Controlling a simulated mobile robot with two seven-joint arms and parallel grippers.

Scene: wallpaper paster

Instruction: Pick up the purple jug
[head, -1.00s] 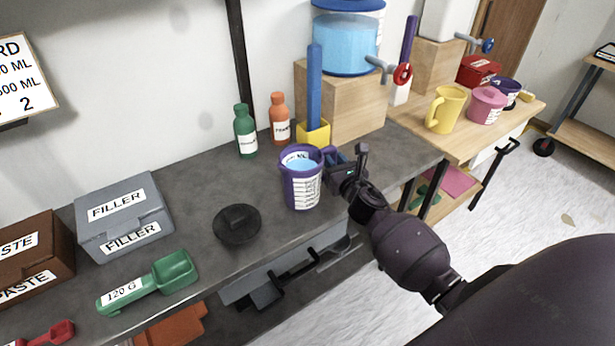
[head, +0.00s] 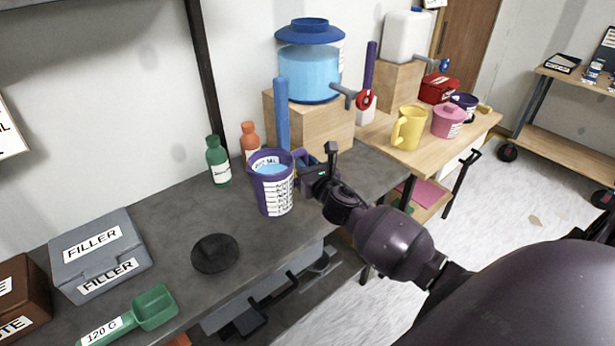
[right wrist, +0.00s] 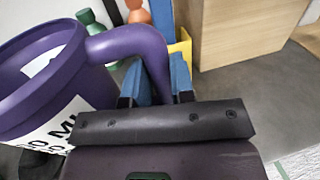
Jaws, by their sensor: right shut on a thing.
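The purple jug (head: 273,188) has a white label with print and light blue liquid inside. In the head view it is upright over the dark workbench, and it looks slightly raised. My right gripper (head: 306,172) is at its right side, shut on the handle. In the right wrist view the jug (right wrist: 62,85) fills the left, and its handle (right wrist: 135,45) runs down between the blue fingertips of the gripper (right wrist: 160,80). My left gripper is in neither view.
A black round lid (head: 215,253) lies on the workbench in front. Green (head: 218,162) and orange (head: 250,140) bottles stand behind the jug. A wooden block (head: 325,125) bears a blue water dispenser (head: 309,70). Left are a grey filler box (head: 98,255) and green scoop (head: 150,308).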

